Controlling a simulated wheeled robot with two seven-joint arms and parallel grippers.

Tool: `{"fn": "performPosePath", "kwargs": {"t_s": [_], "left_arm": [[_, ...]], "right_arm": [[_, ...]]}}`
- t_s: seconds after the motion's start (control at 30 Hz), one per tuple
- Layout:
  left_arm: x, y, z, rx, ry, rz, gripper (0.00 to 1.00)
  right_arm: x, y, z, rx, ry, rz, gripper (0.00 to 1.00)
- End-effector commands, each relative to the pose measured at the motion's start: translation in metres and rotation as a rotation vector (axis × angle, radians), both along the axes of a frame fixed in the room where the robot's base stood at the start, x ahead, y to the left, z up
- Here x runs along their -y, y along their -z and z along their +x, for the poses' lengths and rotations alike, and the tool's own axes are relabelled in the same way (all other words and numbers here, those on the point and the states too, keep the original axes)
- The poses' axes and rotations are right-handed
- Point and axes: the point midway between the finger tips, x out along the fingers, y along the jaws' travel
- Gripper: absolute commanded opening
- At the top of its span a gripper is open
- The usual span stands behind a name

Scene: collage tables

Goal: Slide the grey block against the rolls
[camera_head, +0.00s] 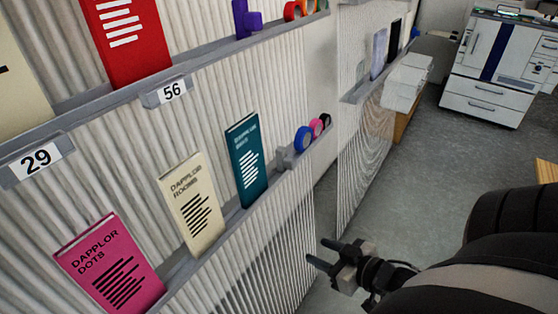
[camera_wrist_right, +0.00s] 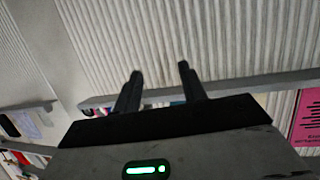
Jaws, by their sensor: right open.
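The grey block (camera_head: 286,157) sits on the lower ledge (camera_head: 232,212) of the ribbed wall, just left of the rolls. The rolls stand in a row near the ledge's right end: a blue roll (camera_head: 303,139), a pink roll (camera_head: 316,127) and a dark roll (camera_head: 326,120). I cannot tell whether the block touches the blue roll. My right gripper (camera_head: 320,252) is open and empty, below and right of the ledge, apart from the block. In the right wrist view its two fingers (camera_wrist_right: 159,70) point at the ribbed wall. My left gripper is not in view.
A teal book (camera_head: 246,160), a cream book (camera_head: 191,205) and a pink book (camera_head: 108,264) stand on the ledge left of the block. An upper ledge (camera_head: 215,52) holds a red book (camera_head: 124,38) and a purple object (camera_head: 246,20). Open floor (camera_head: 405,215) lies right.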

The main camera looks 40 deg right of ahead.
Motion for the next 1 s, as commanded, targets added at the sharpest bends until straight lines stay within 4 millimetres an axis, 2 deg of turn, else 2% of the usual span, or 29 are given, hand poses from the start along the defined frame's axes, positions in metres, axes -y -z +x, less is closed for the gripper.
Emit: {"fn": "performPosePath", "kwargs": {"t_s": [0.03, 0.1, 0.2, 0.3, 0.4, 0.57, 1.0], "left_arm": [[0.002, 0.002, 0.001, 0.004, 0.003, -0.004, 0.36], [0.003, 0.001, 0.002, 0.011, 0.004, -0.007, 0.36], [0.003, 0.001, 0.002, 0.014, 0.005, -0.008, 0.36], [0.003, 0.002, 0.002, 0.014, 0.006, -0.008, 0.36], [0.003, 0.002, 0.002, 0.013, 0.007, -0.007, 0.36], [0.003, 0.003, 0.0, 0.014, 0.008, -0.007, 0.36], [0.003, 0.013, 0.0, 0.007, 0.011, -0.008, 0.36]], "right_arm": [[0.028, -0.013, 0.003, 0.062, -0.018, -0.003, 0.42], [0.057, -0.038, 0.01, 0.156, -0.045, 0.015, 0.42], [0.084, -0.074, 0.019, 0.267, -0.094, 0.046, 0.42], [0.098, -0.1, 0.025, 0.341, -0.138, 0.072, 0.42], [0.103, -0.114, 0.029, 0.382, -0.163, 0.087, 0.42], [0.1, -0.119, 0.044, 0.397, -0.172, 0.093, 0.42], [0.075, -0.119, 0.129, 0.398, -0.17, 0.092, 0.42]]}}
